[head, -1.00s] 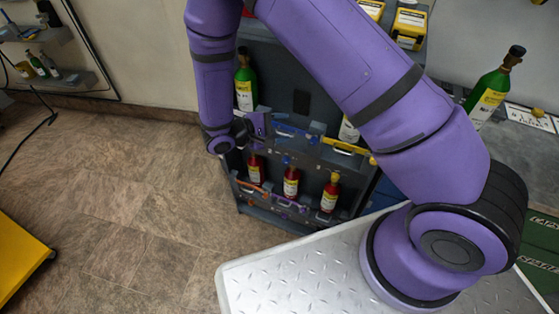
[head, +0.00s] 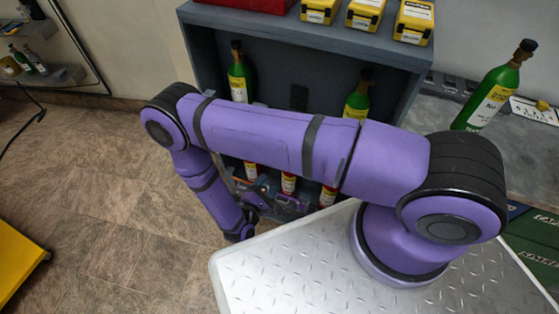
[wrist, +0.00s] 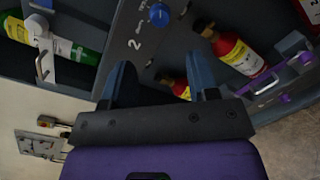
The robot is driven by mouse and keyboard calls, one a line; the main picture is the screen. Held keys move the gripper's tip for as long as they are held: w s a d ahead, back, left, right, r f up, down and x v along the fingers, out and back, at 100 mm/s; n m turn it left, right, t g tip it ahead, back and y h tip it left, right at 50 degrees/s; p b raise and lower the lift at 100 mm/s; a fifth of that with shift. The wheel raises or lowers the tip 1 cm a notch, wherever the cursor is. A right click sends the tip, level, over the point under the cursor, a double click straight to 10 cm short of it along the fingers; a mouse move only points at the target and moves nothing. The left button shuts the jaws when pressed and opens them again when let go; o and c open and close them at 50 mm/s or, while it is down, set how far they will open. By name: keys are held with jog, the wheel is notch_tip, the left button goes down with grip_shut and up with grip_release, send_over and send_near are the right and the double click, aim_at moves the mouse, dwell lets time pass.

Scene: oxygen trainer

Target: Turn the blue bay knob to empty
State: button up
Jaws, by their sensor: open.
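The blue knob (wrist: 159,14) shows near the top of the wrist view, on a grey panel strip (wrist: 135,35) marked with a 2. My gripper (wrist: 162,78) is open, with its two bluish fingers apart and nothing between them. The knob lies beyond the fingertips, roughly in line with the gap, and no contact shows. Which mark the knob points to is too small to read. In the head view my gripper (head: 268,194) is low in front of the rack (head: 345,72), and I cannot make out the knob there.
A red bottle (wrist: 236,54) lies close to the right finger in the wrist view, and a green bottle (wrist: 75,48) is at left. My arm hides much of the lower rack in the head view. Floor (head: 100,200) left of the rack is clear.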

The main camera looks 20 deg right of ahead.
jog(key=x, duration=1)
jog(key=shift+w+d, duration=0.2)
jog(key=shift+d, duration=0.05)
jog(key=c, duration=0.9)
jog(key=shift+n, duration=0.3)
jog(key=n+t, duration=0.1)
jog(key=n, duration=1.1)
jog(key=n+y, duration=0.1)
jog(key=n, duration=1.1)
jog(key=shift+s+f+t, duration=0.1)
jog(key=shift+t, duration=0.3)
jog(key=shift+n, duration=0.3)
